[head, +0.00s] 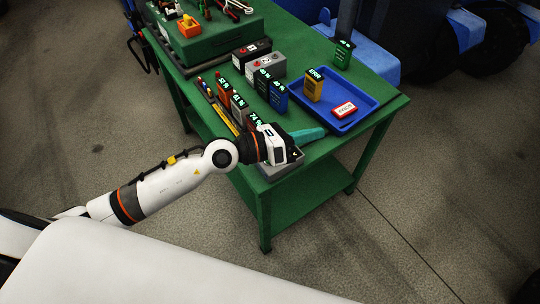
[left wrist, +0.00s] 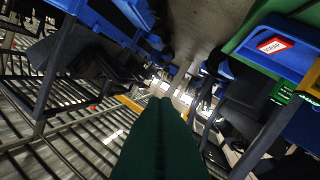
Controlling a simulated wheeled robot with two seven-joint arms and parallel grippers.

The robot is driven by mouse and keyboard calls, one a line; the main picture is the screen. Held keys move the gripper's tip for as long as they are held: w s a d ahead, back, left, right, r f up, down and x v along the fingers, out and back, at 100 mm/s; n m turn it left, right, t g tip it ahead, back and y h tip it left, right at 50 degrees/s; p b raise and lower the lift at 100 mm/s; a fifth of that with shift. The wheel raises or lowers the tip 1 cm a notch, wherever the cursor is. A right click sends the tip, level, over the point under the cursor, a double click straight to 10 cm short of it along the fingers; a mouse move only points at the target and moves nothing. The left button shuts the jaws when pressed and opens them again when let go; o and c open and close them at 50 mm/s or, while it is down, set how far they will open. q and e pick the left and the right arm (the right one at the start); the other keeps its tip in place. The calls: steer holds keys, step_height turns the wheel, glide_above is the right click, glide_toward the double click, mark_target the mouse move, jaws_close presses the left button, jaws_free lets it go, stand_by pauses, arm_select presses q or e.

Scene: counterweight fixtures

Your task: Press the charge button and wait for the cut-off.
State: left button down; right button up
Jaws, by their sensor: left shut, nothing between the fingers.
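My left gripper (head: 322,131) is at the near right part of the green table (head: 330,150), its teal fingers shut and empty. The left wrist view shows the closed fingers (left wrist: 160,105) from behind. A grey box (head: 284,168) sits below the gripper at the table's near edge, partly hidden by the wrist. I cannot make out a charge button; the wrist may hide it. Several battery packs with glowing percent labels stand in rows, among them a red one (head: 224,92) and a blue one (head: 278,97). My right gripper is not in view.
A blue tray (head: 362,121) holds a yellow pack (head: 314,88) and a red-and-white card (head: 344,110); the card also shows in the left wrist view (left wrist: 275,45). A dark green pack (head: 343,54) stands behind the tray. A green case (head: 215,38) is at the far left.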

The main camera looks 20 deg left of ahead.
arm_select(q)
steer(key=w+a+f+m+g+y, duration=0.2)
steer(key=a+f+m+y, duration=0.4)
steer(key=a+m+y, duration=0.3)
steer(key=shift+w+a+f+m+y, duration=0.3)
steer(key=shift+w+a+m, duration=0.3)
steer(key=shift+a, duration=0.4)
steer(key=shift+f, duration=0.1)
step_height(320, 180, down, 8)
steer(key=b, duration=0.4)
steer(key=shift+s, duration=0.1)
steer(key=shift+f+b, duration=0.3)
steer(key=shift+b, duration=0.15)
stand_by(0.6)
steer(key=shift+f+b, duration=0.4)
steer(key=shift+b, duration=0.3)
